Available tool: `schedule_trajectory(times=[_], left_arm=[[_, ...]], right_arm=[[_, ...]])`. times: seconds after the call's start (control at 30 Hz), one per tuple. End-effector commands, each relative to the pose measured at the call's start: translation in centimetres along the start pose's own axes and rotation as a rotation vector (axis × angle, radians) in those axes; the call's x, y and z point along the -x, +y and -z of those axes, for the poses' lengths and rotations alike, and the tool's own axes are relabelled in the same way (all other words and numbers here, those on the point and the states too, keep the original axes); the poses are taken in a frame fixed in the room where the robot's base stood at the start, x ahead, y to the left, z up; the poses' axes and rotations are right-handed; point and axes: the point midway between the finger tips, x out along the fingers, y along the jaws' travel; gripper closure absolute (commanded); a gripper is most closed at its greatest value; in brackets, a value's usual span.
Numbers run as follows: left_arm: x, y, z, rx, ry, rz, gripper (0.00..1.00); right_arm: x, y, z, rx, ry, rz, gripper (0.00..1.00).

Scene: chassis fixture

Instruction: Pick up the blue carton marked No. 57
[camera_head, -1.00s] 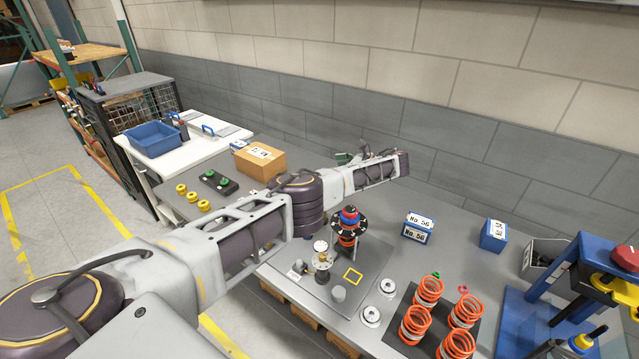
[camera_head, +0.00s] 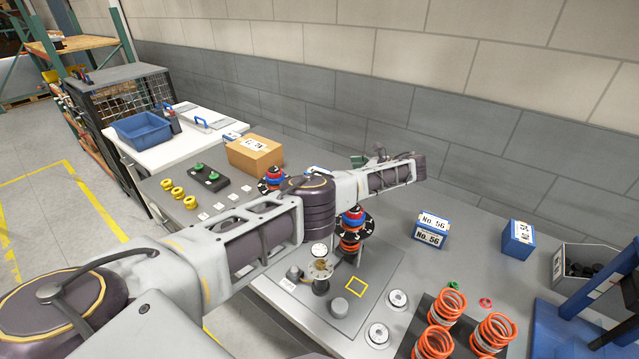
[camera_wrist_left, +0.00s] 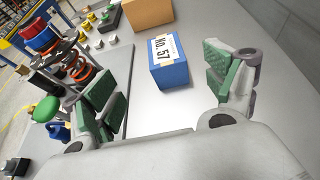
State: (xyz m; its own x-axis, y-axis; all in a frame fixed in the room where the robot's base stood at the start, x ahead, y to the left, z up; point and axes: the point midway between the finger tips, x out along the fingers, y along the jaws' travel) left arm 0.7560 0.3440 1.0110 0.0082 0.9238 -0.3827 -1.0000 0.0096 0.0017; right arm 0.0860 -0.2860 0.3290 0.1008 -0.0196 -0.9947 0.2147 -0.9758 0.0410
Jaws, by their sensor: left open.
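The blue carton marked No. 57 (camera_wrist_left: 168,66) stands on the grey table in the left wrist view, its white label facing up. It lies between and beyond the two green-padded fingers of my left gripper (camera_wrist_left: 165,92), which is open and empty. I see no contact with the carton. In the head view my left arm reaches across the table, and a little of the left gripper (camera_head: 358,160) shows behind its wrist. I cannot make out the No. 57 carton there; the arm covers part of the table. My right gripper is not in view.
A blue carton marked No. 56 (camera_head: 432,231) and another blue carton (camera_head: 518,239) stand right of the arm. A cardboard box (camera_head: 255,156) is at the back left. Red-and-black spring assemblies (camera_head: 352,232) and orange springs (camera_head: 447,306) stand nearer. Bare table surrounds the No. 57 carton.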

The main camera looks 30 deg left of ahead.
Motion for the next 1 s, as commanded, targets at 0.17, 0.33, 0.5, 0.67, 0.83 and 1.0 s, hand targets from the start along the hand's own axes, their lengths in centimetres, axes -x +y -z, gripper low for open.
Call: schedule_trajectory(times=[0.17, 0.33, 0.5, 0.67, 0.83, 1.0], left_arm=[[-0.4, 0.0, 1.1, 0.000, 0.000, 0.001, 0.14], [-0.3, 0.0, 1.1, 0.000, 0.000, 0.001, 0.14], [-0.3, 0.0, 1.0, 0.000, 0.000, 0.001, 0.14], [-0.6, 0.0, 1.0, 0.000, 0.000, 0.001, 0.14], [-1.9, 0.0, 1.0, 0.000, 0.000, 0.000, 0.14], [-4.0, 0.0, 1.0, 0.000, -0.001, -0.001, 0.14]], right_arm=[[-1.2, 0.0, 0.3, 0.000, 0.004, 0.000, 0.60], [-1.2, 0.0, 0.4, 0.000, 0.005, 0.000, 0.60], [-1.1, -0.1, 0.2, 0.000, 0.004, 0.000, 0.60], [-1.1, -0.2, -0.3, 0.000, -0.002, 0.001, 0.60], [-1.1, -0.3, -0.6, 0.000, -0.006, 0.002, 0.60], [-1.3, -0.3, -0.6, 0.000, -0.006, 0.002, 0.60]])
